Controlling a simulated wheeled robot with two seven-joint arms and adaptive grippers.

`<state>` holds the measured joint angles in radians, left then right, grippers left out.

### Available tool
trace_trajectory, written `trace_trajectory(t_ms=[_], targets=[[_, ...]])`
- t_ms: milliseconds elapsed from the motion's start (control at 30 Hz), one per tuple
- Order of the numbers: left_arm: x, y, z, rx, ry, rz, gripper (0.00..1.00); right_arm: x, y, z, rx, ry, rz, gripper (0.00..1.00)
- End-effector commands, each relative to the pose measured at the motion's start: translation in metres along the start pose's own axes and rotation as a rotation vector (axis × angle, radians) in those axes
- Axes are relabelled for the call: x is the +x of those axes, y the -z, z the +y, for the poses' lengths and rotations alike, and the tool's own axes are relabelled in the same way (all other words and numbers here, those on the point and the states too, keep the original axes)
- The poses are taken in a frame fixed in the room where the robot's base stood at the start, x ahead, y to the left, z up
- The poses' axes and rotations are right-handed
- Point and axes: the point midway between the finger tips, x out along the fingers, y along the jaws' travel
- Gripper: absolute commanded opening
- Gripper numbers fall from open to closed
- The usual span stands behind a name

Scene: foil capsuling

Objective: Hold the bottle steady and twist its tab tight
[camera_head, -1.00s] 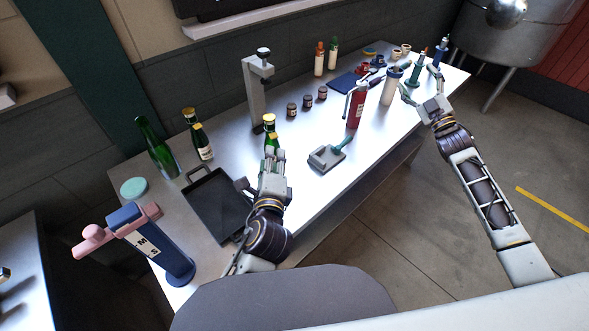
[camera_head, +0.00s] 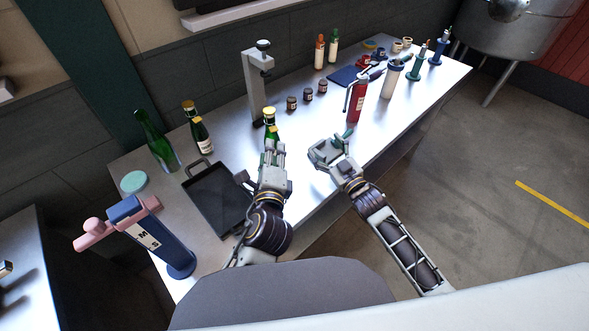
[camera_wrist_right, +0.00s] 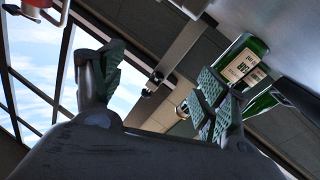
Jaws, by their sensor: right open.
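The green bottle (camera_head: 270,117) with a gold top stands upright near the middle of the table, in front of a grey post stand. My left gripper (camera_head: 272,147) is shut on its lower part and hides that part. My right gripper (camera_head: 327,146) is open and empty, to the right of the bottle and apart from it. In the right wrist view its spread fingers (camera_wrist_right: 155,90) have nothing between them. A labelled green bottle (camera_wrist_right: 243,62) shows there beyond the right-hand finger. I cannot make out the tab on the held bottle.
The grey post stand (camera_head: 256,85) is behind the bottle. A teal-handled grey tool is mostly hidden by my right gripper.

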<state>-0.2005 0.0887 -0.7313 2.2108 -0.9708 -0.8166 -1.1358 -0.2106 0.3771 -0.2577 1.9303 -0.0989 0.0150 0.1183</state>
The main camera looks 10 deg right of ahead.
Motion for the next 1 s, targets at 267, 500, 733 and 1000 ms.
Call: trace_trajectory(t_ms=[267,500,733,1000], targets=[[0.000,0.000,0.000,0.000,0.000,0.000,0.36,-0.014,0.015,-0.088,0.197,0.055,-0.034,0.74],[0.000,0.000,0.000,0.000,0.000,0.000,0.36,-0.020,0.025,-0.119,0.277,0.072,-0.047,0.74],[0.000,0.000,0.000,0.000,0.000,0.000,0.36,-0.020,0.026,-0.122,0.284,0.075,-0.049,0.74],[0.000,0.000,0.000,0.000,0.000,0.000,0.36,-0.019,0.025,-0.121,0.283,0.074,-0.049,0.74]])
